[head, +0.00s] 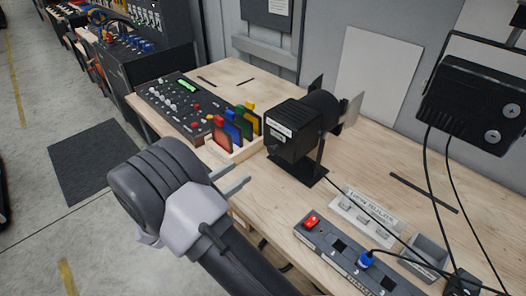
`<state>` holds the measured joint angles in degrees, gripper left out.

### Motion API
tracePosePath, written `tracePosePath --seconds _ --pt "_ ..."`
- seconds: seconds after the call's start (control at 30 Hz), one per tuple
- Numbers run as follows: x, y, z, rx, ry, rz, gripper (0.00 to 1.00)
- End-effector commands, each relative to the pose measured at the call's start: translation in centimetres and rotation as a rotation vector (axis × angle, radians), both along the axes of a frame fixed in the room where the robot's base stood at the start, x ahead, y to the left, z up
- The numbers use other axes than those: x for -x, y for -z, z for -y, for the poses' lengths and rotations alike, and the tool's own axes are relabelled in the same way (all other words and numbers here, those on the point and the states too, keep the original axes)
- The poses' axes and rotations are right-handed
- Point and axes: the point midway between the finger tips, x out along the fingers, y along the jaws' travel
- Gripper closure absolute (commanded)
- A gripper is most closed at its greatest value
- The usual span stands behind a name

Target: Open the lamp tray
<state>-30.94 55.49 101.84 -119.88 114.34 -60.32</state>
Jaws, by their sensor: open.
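A black stage lamp (296,134) stands on the wooden bench, its barrel and flaps turned toward the back right. Its boxy rear housing faces my side and carries a white label (279,127) too small to read. I cannot make out a separate tray; the rear housing looks closed. A small dark fitting shows below the label. My gripper (241,174) is open and empty, its two grey fingers pointing right toward the lamp. It is in front of and left of the lamp, apart from it, near the bench's front edge.
A wooden rack of coloured frames (238,148) stands left of the lamp, close beyond my fingers. A control desk (182,105) is farther left. A switched power strip (345,255) and hanging cables lie right. A black floodlight (474,100) hangs at right.

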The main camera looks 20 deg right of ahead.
Motion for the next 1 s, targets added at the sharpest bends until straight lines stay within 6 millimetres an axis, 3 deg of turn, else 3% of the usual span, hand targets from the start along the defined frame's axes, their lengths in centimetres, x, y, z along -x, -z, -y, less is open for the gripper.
tracePosePath --seconds 0.3,0.5,0.9,1.0 --pt "-2.9 0.2 7.3 -0.001 0.004 0.001 0.5" --pt "-4.2 0.1 10.5 -0.002 0.003 0.001 0.5" --pt "-4.7 0.0 11.5 -0.002 0.0 0.001 0.5" --pt "-4.7 0.0 11.5 -0.002 0.001 0.001 0.7"
